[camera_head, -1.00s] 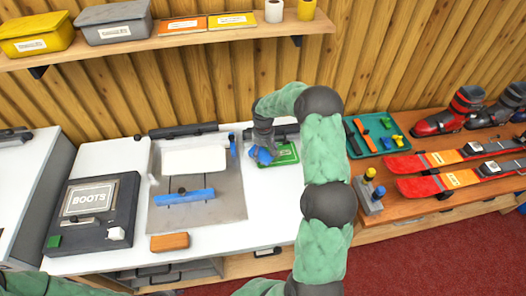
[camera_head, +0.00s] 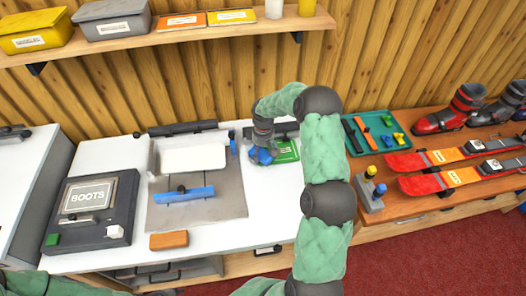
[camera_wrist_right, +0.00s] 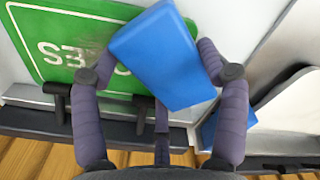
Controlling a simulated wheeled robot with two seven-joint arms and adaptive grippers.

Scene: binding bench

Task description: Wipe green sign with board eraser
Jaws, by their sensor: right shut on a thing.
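The green sign (camera_head: 287,150) lies on the right part of the white bench. In the right wrist view the sign (camera_wrist_right: 50,50) shows white lettering, partly hidden, and a greyish smudge beside the letters. My right gripper (camera_head: 262,150) is over the sign's left part in the head view. It is shut on the blue board eraser (camera_wrist_right: 158,55), which sits between its fingers and covers one end of the sign. I cannot tell whether the eraser touches the sign. The eraser also shows in the head view (camera_head: 262,157). My left gripper is out of view.
A grey plate with a blue bar (camera_head: 185,194) lies left of the sign. A dark BOOTS box (camera_head: 92,215) and an orange block (camera_head: 169,240) are further left and in front. A teal tray (camera_head: 378,133) and red skis (camera_head: 435,184) are on the wooden bench at right.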

